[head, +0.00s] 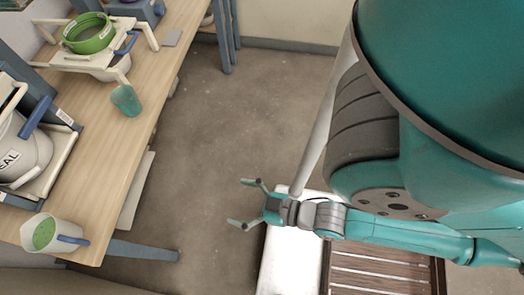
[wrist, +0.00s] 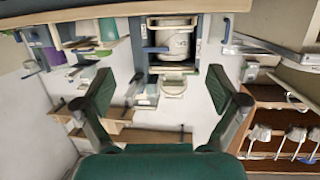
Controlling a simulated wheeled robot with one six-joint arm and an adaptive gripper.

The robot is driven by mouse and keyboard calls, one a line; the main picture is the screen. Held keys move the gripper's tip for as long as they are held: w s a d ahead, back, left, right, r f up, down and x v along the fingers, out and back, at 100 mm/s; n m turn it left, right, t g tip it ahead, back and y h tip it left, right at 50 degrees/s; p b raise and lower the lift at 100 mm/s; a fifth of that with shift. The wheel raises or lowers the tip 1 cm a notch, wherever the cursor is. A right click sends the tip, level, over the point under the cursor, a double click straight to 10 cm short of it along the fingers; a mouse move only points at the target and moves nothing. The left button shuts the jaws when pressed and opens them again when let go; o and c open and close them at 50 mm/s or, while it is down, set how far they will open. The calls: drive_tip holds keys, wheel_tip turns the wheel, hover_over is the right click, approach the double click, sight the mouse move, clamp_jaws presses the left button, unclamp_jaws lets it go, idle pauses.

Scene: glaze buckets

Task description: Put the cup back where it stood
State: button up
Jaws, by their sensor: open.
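A teal cup (head: 126,99) stands on the wooden bench (head: 112,160), near its right edge in the head view. A white jug (head: 67,226) with a blue handle and green contents is at the bench's near end. I cannot tell which of these the task calls the cup. My gripper (head: 250,203) is open and empty, over the floor to the right of the bench and apart from it. In the wrist view the two fingers are spread wide with nothing between them (wrist: 160,92).
A white bucket (head: 22,150) sits in a blue-grey stand at left. A green-rimmed sieve (head: 88,33) rests on a white frame farther back. A slatted wooden piece (head: 378,270) is under my arm. Open floor (head: 220,120) lies right of the bench.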

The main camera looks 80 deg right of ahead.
drive_tip(key=s+a+r+n+y, duration=0.1)
drive_tip(key=s+r, duration=0.3)
drive_tip(key=s, duration=0.2)
drive_tip(key=shift+a, duration=0.3)
drive_tip(key=shift+w+r, duration=0.1)
